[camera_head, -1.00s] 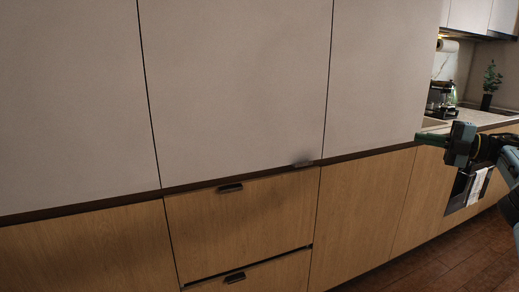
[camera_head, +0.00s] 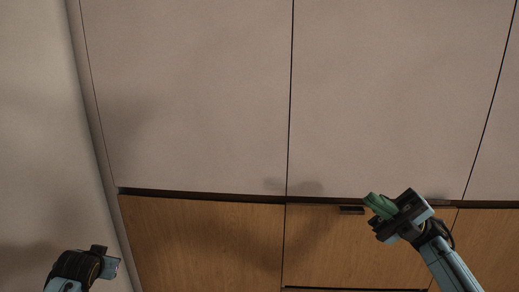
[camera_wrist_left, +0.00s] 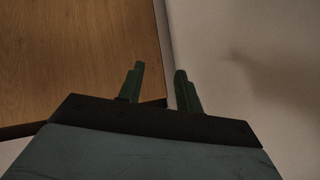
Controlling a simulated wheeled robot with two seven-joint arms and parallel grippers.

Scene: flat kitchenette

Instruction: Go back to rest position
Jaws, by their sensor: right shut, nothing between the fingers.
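My right gripper (camera_head: 375,203) has green fingers, closed together and empty. In the head view it is in front of the wood drawer front (camera_head: 350,250), close to a dark handle (camera_head: 351,210) in the picture. My left arm comes in at the lower left of the head view, beside the pale wall; its fingers do not show clearly there. In the left wrist view my left gripper (camera_wrist_left: 160,68) has two green fingers standing apart with nothing between them.
Tall grey cabinet doors (camera_head: 190,90) fill the upper head view above wood fronts (camera_head: 200,240). A pale wall (camera_head: 40,120) stands at the left, close to my left arm. The left wrist view shows a wood panel (camera_wrist_left: 70,50) and pale wall (camera_wrist_left: 250,80).

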